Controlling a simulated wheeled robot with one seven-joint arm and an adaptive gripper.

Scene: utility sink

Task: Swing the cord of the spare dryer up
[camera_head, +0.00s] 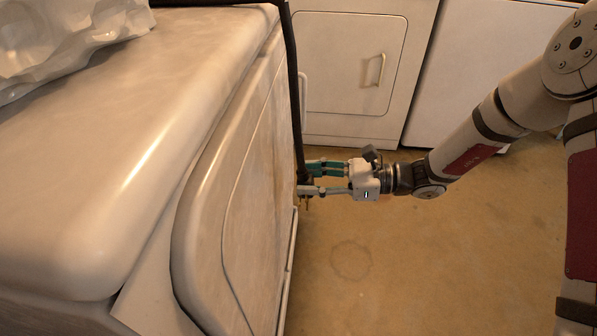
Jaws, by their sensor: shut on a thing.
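The spare dryer is most likely the large white machine (120,150) filling the left side, seen from above and at an angle. A black cord (293,90) hangs from the top edge of the picture down past the right side of this machine. My gripper (308,180) reaches in from the right and is shut on the cord near its lower end. A small dark end with prongs (306,202) shows just below the fingers.
A white machine with a handled door (345,70) stands at the back, with another white appliance (480,70) to its right. A pale crumpled bag (60,35) lies on the left machine. The tan floor (430,260) is clear, with a faint ring stain.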

